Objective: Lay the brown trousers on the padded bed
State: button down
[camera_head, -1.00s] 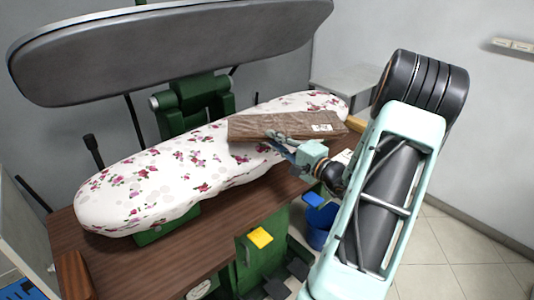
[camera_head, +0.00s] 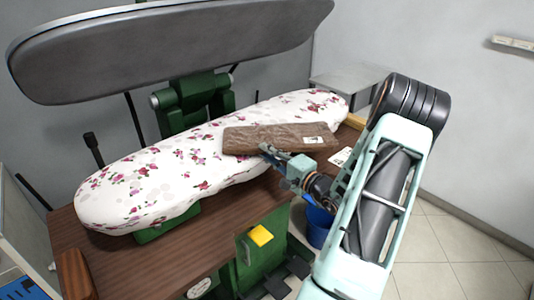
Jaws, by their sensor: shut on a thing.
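The brown trousers (camera_head: 280,137) are a flat folded bundle with a small white tag at the right end. They are over the right half of the padded bed (camera_head: 150,178), which is white with pink flowers. I cannot tell whether they rest fully on it. My gripper (camera_head: 270,154) reaches in from the right and is shut on the near edge of the trousers. Its fingertips are small and partly hidden against the cloth.
A grey upper press plate (camera_head: 170,50) hangs open above the bed, on a green mount (camera_head: 193,100). A brown wooden table (camera_head: 215,228) surrounds the bed. Tiled floor is free at the right.

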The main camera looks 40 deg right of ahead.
jog(key=c, duration=1.9)
grip_release()
